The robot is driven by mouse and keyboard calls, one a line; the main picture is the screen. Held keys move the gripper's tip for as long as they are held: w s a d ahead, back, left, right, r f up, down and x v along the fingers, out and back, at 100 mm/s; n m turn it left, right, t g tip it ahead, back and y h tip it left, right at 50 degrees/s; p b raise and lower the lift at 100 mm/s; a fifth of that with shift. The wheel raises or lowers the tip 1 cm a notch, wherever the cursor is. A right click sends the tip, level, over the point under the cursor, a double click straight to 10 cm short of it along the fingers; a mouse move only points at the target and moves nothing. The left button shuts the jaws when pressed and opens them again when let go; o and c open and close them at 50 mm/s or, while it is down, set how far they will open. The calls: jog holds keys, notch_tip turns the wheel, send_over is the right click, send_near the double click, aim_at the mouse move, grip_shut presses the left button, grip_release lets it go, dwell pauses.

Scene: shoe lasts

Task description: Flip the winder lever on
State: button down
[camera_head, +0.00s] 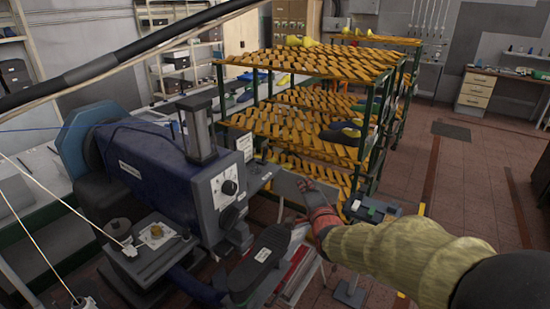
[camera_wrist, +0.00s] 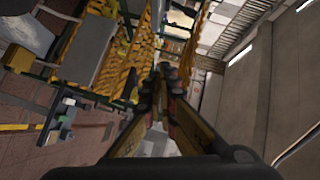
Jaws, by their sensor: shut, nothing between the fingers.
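A blue machine (camera_head: 150,158) with a grey control panel (camera_head: 222,186) stands left of centre in the head view. A small plate (camera_head: 150,256) at the machine's lower left carries a yellowish knob (camera_head: 156,230) and a small white fitting (camera_head: 128,249). I cannot tell which part, if any, is the winder lever. My gripper (camera_head: 304,185) is right of the panel, apart from it, in front of the racks. In the wrist view my gripper (camera_wrist: 166,76) is shut with nothing visible between its fingers.
Racks with orange slatted shelves (camera_head: 310,62) stand behind my gripper, holding several shoe lasts. A black pad (camera_head: 262,258) sits in front of the machine. A small stand (camera_head: 372,210) is beside my arm. Open tiled floor (camera_head: 470,180) lies to the right.

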jog(key=w+a+f+m+t+y, duration=0.1)
jog(key=w+a+f+m+t, duration=0.2)
jog(key=w+a+m, duration=0.1)
jog(key=shift+m+t+p, duration=0.4)
jog(key=shift+m+p, duration=0.05)
jog(key=shift+m, duration=0.05)
jog(key=shift+a, duration=0.1)
jog(key=shift+s+a+r+x, duration=0.15)
jog(key=shift+a+x, duration=0.35)
jog(key=shift+x, duration=1.65)
jog(key=shift+s+a+r+x, duration=0.1)
jog(key=shift+a+x, duration=0.4)
jog(key=shift+x, duration=1.6)
jog(key=shift+s+a+r+x, duration=0.15)
jog(key=shift+a+x, duration=0.35)
jog(key=shift+x, duration=1.65)
